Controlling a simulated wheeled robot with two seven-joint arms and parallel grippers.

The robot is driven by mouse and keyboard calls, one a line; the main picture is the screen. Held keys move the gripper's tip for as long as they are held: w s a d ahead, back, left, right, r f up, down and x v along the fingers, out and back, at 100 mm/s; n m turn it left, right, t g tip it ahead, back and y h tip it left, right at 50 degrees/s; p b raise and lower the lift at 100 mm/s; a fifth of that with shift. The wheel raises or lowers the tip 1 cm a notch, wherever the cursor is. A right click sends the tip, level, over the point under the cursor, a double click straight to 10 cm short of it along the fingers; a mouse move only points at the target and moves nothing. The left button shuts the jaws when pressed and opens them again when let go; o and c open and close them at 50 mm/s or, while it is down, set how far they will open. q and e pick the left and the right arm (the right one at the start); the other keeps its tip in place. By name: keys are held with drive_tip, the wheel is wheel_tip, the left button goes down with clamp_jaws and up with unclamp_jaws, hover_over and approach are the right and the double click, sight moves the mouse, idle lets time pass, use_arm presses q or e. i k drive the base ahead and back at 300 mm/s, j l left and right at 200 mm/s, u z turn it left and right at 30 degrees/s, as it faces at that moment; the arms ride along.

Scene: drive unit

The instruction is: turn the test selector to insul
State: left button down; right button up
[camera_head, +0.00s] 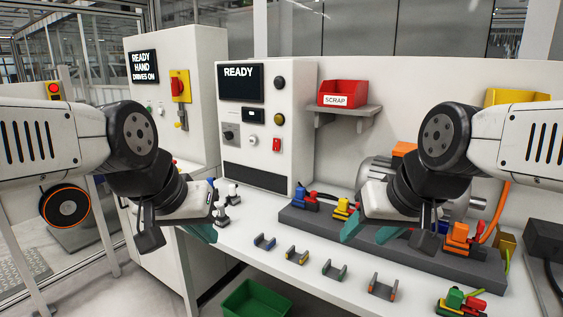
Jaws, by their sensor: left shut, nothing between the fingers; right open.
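The test cabinet (295,100) stands at the centre back, its screen (240,83) reading READY. On its front are a dark rotary knob on a grey plate (230,135), a small white round control (253,141) and a red switch (277,145). Their labels are too small to read, so I cannot tell which is the test selector or where it points. My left gripper (203,233) is shut and empty, in front of and below the cabinet, apart from the controls. My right gripper (368,233) is open over the bench's right part, away from the cabinet.
A dark fixture rail (470,262) with coloured connectors lies on the bench at right. Several small cradles (334,270) line the front. A red scrap bin (342,93) sits on a shelf. Another cabinet (207,65) stands at left. A green crate (250,300) is below the bench.

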sight(229, 135)
drive_tip(key=u, duration=0.35)
drive_tip(key=i+j+u, duration=0.1)
drive_tip(key=u, duration=0.25)
drive_tip(key=i+u, duration=0.35)
drive_tip(key=j+u, duration=0.1)
drive_tip(key=u, duration=0.25)
drive_tip(key=i+l, duration=0.15)
drive_tip(key=i, duration=0.85)
